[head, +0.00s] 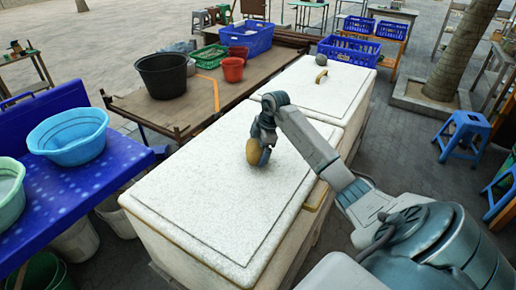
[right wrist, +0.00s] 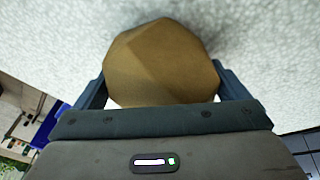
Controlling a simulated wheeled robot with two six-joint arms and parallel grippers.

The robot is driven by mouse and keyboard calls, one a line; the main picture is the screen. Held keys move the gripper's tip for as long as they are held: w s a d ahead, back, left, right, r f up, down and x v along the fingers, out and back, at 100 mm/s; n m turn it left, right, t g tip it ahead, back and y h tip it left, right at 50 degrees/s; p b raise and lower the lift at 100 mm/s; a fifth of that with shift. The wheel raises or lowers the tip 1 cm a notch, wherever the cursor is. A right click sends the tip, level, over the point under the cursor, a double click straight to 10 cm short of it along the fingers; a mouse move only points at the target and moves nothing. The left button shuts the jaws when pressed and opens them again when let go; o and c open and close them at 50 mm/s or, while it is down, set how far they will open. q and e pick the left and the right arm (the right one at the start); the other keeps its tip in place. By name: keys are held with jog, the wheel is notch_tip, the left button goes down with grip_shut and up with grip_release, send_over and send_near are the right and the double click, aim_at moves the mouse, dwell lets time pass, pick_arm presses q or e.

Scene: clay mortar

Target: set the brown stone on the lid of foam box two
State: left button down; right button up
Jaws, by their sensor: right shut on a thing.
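My right gripper (head: 261,154) is shut on the brown stone (head: 253,151), with one finger on each side of it in the right wrist view (right wrist: 160,60). The stone is over the white speckled lid (head: 215,195) of the nearer foam box, towards its far right part. I cannot tell whether the stone touches this lid. A second foam box with a white lid (head: 300,90) stands behind it. No number shows on either box, so I cannot tell which is box two. My left gripper is not in view.
A grey round stone (head: 322,59) and a yellow handle-like piece (head: 321,76) are on the far lid. A wooden table with a black tub (head: 163,75) stands to the left. A blue table with basins (head: 68,137) is at far left. Most of the near lid is bare.

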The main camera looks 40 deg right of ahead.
jog(key=shift+f, duration=0.35)
jog(key=o, duration=1.5)
jog(key=shift+c, duration=0.2)
jog(key=shift+s, duration=0.1)
jog(key=shift+r, duration=0.5)
notch_tip(320, 180, up, 9)
jog(key=p, duration=0.7)
